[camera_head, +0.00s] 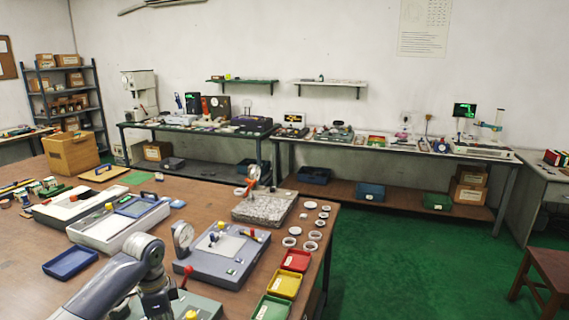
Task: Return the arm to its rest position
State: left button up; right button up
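One grey arm of mine (118,280) comes in from the lower left, over the near part of the brown table (25,285). It bends at a rounded joint and runs down out of the bottom of the picture. No gripper fingers show at its end. My other arm is not in view. Several bearing rings (314,235) lie loose near the table's right edge, apart from my arm.
A grey fixture with a dial gauge (215,256) stands right of my arm. A blue tray (70,263) lies left of it. Red (296,260), yellow (285,285) and green (272,309) trays line the right edge. A granite plate (264,207) is farther back. Green floor (400,265) is open at right.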

pick_arm(q)
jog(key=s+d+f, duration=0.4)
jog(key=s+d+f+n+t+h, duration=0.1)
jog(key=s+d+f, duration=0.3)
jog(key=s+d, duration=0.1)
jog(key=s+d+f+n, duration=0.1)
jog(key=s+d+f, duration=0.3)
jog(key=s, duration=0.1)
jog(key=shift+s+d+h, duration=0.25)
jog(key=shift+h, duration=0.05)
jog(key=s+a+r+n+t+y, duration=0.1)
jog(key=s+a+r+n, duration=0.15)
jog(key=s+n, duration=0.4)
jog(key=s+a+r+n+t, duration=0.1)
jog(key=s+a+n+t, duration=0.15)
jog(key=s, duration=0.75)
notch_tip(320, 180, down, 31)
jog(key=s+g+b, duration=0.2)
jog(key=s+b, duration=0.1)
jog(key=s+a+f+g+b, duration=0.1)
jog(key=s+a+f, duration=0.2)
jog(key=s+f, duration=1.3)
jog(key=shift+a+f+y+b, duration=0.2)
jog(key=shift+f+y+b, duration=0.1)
jog(key=shift+b, duration=0.05)
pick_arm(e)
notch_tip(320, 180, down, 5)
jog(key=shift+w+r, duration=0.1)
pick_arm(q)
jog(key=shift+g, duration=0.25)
